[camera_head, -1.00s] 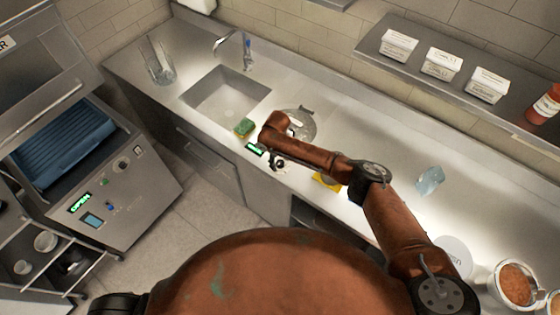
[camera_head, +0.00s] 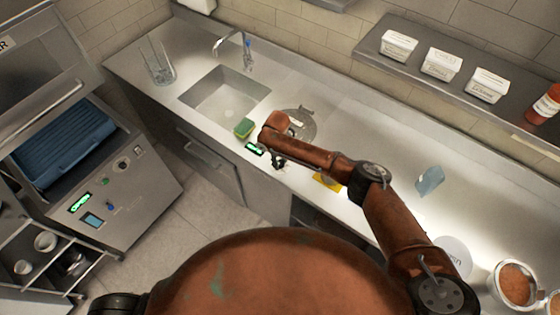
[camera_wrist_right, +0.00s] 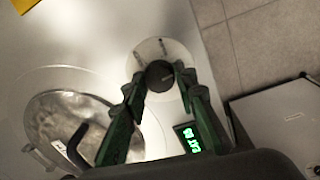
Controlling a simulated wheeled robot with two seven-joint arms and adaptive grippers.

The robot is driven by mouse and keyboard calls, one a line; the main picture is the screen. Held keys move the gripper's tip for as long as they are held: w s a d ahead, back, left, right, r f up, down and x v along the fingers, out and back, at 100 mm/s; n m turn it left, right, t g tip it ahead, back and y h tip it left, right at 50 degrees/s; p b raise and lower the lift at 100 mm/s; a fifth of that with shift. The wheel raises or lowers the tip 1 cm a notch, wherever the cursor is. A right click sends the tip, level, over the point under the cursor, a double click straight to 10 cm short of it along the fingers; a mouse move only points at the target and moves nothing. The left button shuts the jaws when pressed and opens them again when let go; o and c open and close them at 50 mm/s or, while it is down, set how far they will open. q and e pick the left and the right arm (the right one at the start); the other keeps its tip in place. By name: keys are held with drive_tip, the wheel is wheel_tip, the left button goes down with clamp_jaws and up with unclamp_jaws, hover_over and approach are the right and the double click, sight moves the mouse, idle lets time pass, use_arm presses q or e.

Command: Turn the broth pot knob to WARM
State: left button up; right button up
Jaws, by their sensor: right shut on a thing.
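The broth pot knob (camera_wrist_right: 160,75) is a dark round knob on a pale round dial plate (camera_wrist_right: 178,50) in the right wrist view. My right gripper (camera_wrist_right: 158,82) has its green fingers on both sides of the knob and is shut on it. In the head view, my right gripper (camera_head: 278,161) is a small dark shape at the counter's front, and the knob is hidden there. The dial's markings and the knob's pointer are too blurred to read. The pot's metal lid (camera_wrist_right: 62,112) with a dark handle lies beside the gripper. My left gripper is not in view.
A green-lit display (camera_head: 254,149) sits beside the knob. A green sponge (camera_head: 244,127) lies by the sink (camera_head: 205,88). A yellow item (camera_head: 327,183) lies partly under my right arm. A blue-grey item (camera_head: 430,180) lies farther right on the counter.

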drive_tip(key=n, duration=0.2)
drive_tip(key=shift+s+n+p, duration=0.1)
drive_tip(key=shift+n+p, duration=0.2)
drive_tip(key=shift+p, duration=0.1)
drive_tip(key=n, duration=0.2)
drive_tip(key=shift+n, duration=0.4)
drive_tip(key=n, duration=0.2)
drive_tip(key=shift+n+p, duration=0.3)
drive_tip(key=shift+p, duration=0.05)
drive_tip(key=shift+n+y, duration=0.3)
drive_tip(key=shift+n, duration=1.4)
drive_tip(key=o, duration=1.2)
drive_tip(key=shift+c, duration=0.2)
drive_tip(key=shift+r, duration=0.1)
